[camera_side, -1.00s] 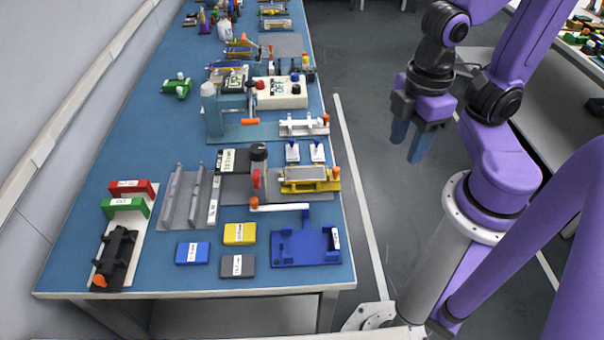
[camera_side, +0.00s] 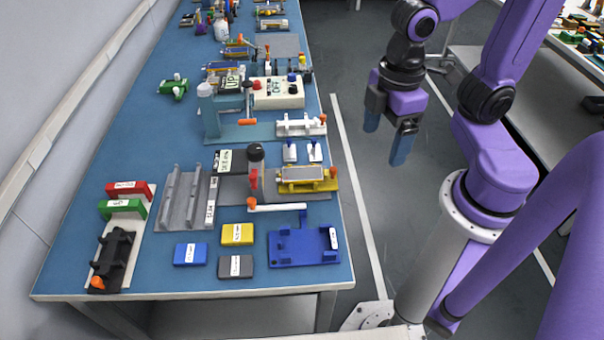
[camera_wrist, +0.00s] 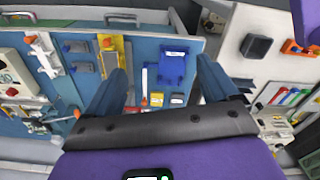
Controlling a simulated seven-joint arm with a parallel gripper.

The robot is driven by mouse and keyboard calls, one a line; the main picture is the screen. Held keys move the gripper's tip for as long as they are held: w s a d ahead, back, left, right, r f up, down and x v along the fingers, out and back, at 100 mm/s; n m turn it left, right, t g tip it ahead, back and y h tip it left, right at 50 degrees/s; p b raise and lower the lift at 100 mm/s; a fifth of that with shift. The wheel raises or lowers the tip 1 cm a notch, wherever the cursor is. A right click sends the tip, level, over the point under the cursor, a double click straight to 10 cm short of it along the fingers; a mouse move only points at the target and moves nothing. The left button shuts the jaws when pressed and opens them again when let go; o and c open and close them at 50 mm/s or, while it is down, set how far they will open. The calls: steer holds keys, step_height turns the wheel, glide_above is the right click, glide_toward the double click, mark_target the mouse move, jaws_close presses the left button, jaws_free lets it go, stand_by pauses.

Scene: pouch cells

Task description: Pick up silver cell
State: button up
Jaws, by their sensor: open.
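A flat silver cell (camera_side: 303,173) lies in a yellow fixture (camera_side: 333,185) near the table's right edge in the side view. In the wrist view the yellow fixture (camera_wrist: 121,46) shows left of centre, with the silver cell (camera_wrist: 109,63) on it. My gripper (camera_side: 387,135) is open and empty, in the air over the floor to the right of the table. It is clear of the fixture. Its two blue fingers are spread wide in the wrist view (camera_wrist: 162,88).
A blue tray (camera_side: 327,256), yellow block (camera_side: 237,234), blue block (camera_side: 190,254) and grey block (camera_side: 235,266) lie at the near end. A press with a black knob (camera_side: 256,152) stands left of the fixture. A white rack (camera_side: 301,126) and teal stand (camera_side: 211,120) are behind.

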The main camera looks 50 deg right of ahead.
steer(key=w+a+f+m, duration=0.1)
steer(key=w+a+m, duration=0.1)
steer(key=w, duration=0.8)
steer(key=m, duration=0.1)
glide_above(301, 173)
steer(key=f, duration=1.4)
steer(key=shift+w+a+f, duration=0.2)
steer(key=shift+a+f, duration=0.1)
steer(key=f, duration=0.4)
steer(key=shift+s+d, duration=0.2)
steer(key=shift+d, duration=0.05)
steer(key=shift+f, duration=0.6)
steer(key=c, duration=1.1)
